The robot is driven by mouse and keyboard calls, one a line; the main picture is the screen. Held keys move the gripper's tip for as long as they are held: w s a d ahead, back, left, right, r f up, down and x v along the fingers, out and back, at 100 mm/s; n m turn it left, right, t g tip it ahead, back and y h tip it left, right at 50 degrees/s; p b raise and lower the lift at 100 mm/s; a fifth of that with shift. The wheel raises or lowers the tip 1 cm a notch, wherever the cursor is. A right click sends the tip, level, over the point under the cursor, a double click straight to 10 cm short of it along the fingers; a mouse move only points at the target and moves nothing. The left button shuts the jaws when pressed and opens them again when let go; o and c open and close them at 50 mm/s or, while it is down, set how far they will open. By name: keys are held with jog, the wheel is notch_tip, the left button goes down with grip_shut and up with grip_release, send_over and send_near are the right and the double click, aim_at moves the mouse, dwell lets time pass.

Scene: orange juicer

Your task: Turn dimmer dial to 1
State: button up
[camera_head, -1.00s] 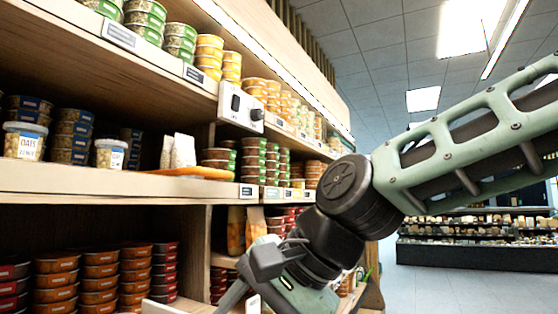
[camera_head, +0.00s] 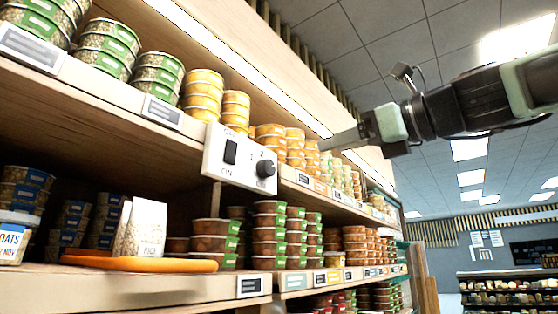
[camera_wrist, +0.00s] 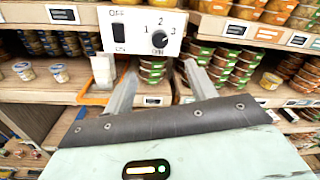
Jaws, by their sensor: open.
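The dimmer dial (camera_head: 266,169) is a round black knob on the right of a white control panel (camera_head: 213,167) fixed to the shelf edge. In the wrist view the dial (camera_wrist: 159,41) has 1, 2 and 3 printed around it; I cannot tell clearly where it points. My gripper (camera_head: 326,145) is right of the dial in the head view, apart from it. In the wrist view the two fingers of my gripper (camera_wrist: 158,72) are spread, with nothing between them, and the dial shows beyond their tips.
A black rocker switch (camera_head: 231,150) marked OFF and ON is left of the dial. Stacked tins (camera_head: 203,94) stand on the shelf above. An orange board (camera_head: 137,263) with a white bag (camera_head: 143,228) lies on the shelf below. The space right of the shelves is open.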

aim_at(270, 167)
jog(key=p+x, duration=0.4)
jog(key=x, duration=1.1)
jog(key=shift+a, duration=0.1)
jog(key=c, duration=1)
